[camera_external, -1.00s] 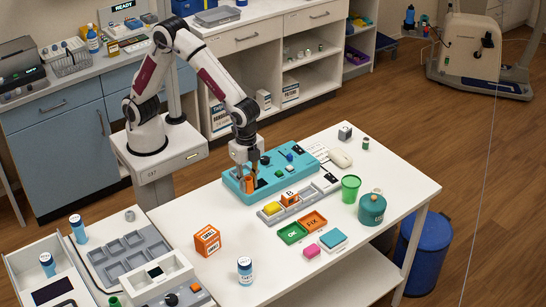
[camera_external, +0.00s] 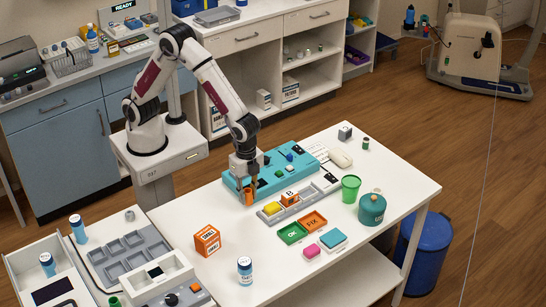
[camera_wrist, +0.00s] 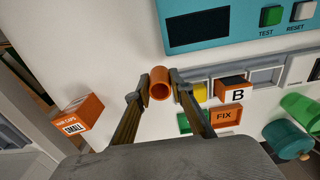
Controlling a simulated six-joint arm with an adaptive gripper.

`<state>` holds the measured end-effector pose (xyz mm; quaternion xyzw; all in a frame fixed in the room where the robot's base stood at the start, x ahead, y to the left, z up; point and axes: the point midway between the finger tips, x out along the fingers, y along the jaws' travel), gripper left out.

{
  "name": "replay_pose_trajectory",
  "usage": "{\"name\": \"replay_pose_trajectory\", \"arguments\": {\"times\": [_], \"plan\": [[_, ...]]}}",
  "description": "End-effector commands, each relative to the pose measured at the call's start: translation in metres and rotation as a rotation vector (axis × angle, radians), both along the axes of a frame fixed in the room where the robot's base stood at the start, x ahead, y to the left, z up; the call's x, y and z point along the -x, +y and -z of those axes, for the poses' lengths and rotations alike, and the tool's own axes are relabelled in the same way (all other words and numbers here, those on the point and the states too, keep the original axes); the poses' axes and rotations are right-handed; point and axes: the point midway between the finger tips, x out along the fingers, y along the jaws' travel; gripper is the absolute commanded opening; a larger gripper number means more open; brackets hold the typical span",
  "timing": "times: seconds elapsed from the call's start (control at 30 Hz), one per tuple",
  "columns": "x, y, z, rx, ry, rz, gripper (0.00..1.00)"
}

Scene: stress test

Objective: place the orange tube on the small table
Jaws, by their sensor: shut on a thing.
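The orange tube (camera_wrist: 159,84) is between the two fingers of my gripper (camera_wrist: 155,87) in the wrist view, its open end facing the camera. In the external view the orange tube (camera_external: 249,197) shows below my gripper (camera_external: 248,187), at the front edge of the teal panel. My gripper is shut on it. The white table (camera_external: 345,270) is under it. Whether the tube touches the table top is hard to tell.
The teal panel (camera_external: 270,173) with buttons lies behind the tube. A grey tray (camera_external: 325,191) with yellow and orange blocks is to its right. An orange box (camera_external: 207,240) stands to the front left. The table between tube and box is clear.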

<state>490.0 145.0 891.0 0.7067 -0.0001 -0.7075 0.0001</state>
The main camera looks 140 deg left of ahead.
Motion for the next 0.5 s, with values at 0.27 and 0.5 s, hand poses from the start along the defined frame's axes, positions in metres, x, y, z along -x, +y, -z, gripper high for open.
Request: {"name": "replay_pose_trajectory", "arguments": {"times": [0.27,0.5], "plan": [[-0.0005,0.0002,0.0098,0.0,-0.001,0.0,0.05],[-0.0003,0.0001,0.0113,0.0,-0.001,0.0,0.05]]}}
